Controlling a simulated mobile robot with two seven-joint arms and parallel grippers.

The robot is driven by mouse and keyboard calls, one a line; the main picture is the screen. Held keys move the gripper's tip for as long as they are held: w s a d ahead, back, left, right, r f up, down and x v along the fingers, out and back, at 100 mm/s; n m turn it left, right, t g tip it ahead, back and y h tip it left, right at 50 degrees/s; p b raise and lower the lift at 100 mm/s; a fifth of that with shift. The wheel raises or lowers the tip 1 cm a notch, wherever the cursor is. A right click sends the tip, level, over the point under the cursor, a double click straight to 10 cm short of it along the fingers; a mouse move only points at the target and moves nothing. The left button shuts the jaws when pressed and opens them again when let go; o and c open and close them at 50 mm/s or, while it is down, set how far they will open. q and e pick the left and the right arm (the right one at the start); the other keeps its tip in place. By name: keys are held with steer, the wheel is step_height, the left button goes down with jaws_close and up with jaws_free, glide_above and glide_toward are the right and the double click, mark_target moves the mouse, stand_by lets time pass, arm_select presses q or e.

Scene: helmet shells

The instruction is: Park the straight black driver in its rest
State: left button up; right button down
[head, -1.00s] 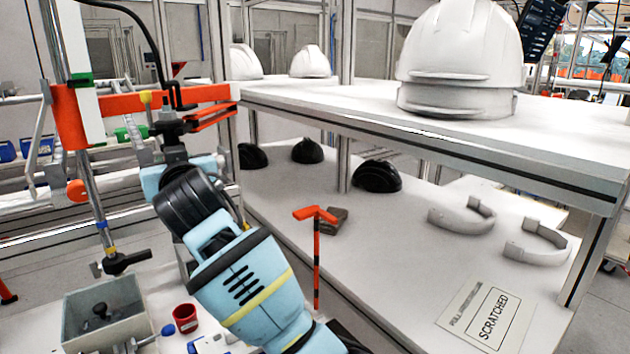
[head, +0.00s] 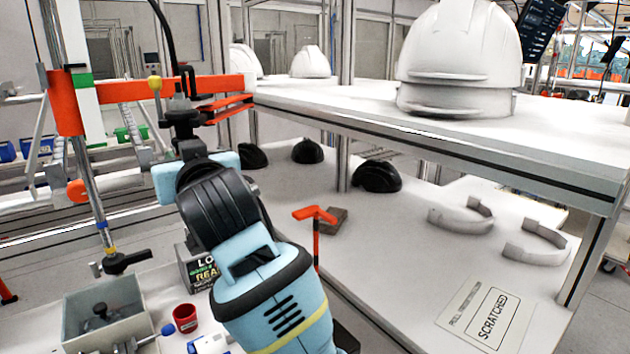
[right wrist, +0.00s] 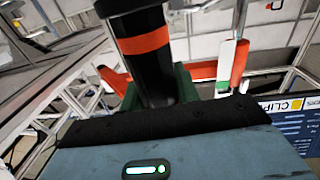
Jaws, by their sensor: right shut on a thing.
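The straight black driver (right wrist: 142,48) has an orange band and fills the upper middle of the right wrist view. My right gripper (right wrist: 158,95) is shut on it. In the head view my right gripper (head: 195,150) is beside the orange swing arm (head: 130,90). The driver is a small dark shape there, partly hidden by my wrist and the orange parts. A black cable (head: 165,40) rises above it. I cannot tell for certain which fitting is the driver's rest. An orange-topped stand (head: 315,214) is right of my arm. My left gripper is not in view.
A grey bin (head: 75,312) and red cup (head: 185,318) are below. The white shelf (head: 450,135) with white helmets (head: 463,55) is right. Black domes (head: 376,176) sit on its lower level.

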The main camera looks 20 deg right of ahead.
steer(key=shift+s+a+f, duration=0.25)
steer(key=shift+a+f, duration=0.05)
steer(key=shift+a, duration=0.15)
steer(key=shift+s+a+f, duration=0.2)
steer(key=shift+a+f, duration=0.05)
steer(key=shift+a, duration=0.2)
steer(key=s+d+f, duration=0.2)
steer(key=d, duration=0.7)
steer(key=shift+s+d+f, duration=0.15)
steer(key=shift+s+d, duration=0.1)
steer(key=shift+s, duration=0.05)
steer(key=shift+d, duration=0.1)
steer(key=s+d, duration=0.4)
steer(key=d, duration=0.4)
steer(key=shift+r, duration=0.45)
steer(key=shift+d, duration=0.1)
